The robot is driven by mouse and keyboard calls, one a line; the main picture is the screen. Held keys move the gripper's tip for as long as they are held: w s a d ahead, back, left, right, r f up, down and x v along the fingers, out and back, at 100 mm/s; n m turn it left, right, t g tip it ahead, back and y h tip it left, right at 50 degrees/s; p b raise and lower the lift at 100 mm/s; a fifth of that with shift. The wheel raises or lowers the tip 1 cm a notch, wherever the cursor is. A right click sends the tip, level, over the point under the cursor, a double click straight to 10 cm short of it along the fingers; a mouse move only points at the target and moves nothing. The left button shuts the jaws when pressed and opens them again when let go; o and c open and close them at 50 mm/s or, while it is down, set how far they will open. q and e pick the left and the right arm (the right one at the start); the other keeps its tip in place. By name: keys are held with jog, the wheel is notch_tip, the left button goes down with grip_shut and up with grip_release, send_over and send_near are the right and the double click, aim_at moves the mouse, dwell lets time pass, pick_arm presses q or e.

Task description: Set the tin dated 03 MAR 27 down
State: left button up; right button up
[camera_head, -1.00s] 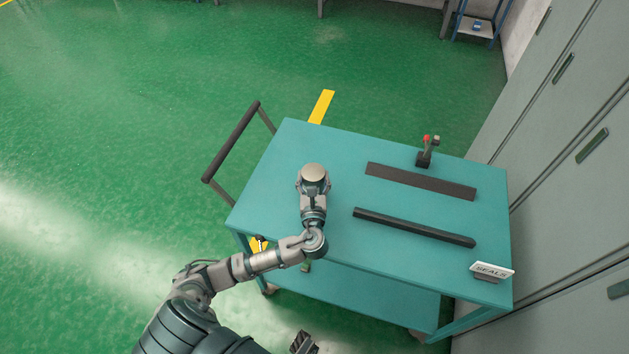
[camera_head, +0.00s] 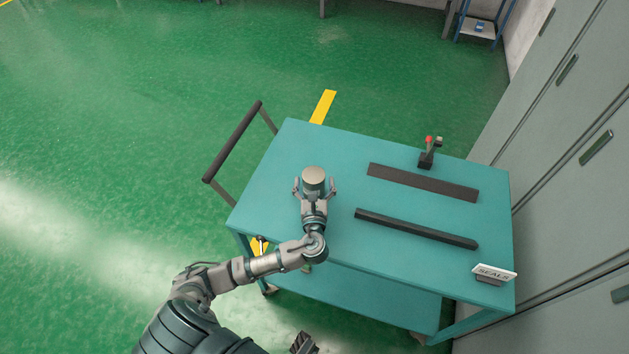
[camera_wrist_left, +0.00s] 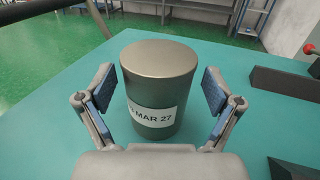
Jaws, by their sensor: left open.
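The tin (camera_head: 314,180) is a plain metal cylinder standing upright on the teal cart top (camera_head: 270,200). In the left wrist view the tin (camera_wrist_left: 155,85) shows a white label reading "MAR 27", with its left part cut off from sight. My left gripper (camera_head: 315,190) is open around the tin. In the left wrist view one finger pad of the gripper (camera_wrist_left: 157,92) stands on each side, with a gap to the tin.
Two dark bars (camera_head: 415,228) lie on the cart's right half. A small device with a red knob (camera_head: 428,150) stands at the back edge. A "SEALS" sign (camera_head: 494,272) sits at the front right corner. Grey cabinets (camera_head: 560,150) stand close on the right.

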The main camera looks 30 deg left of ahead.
pick_arm(q)
jog(key=p+v, duration=0.1)
jog(key=v, duration=1)
jog(key=shift+s+d, duration=0.1)
jog(key=shift+s, duration=0.15)
pick_arm(e)
jog(key=x, duration=0.2)
jog(key=s+x, duration=0.1)
jog(key=x, duration=0.1)
jog(key=shift+w+f, duration=0.15)
jog(key=shift+f, duration=0.35)
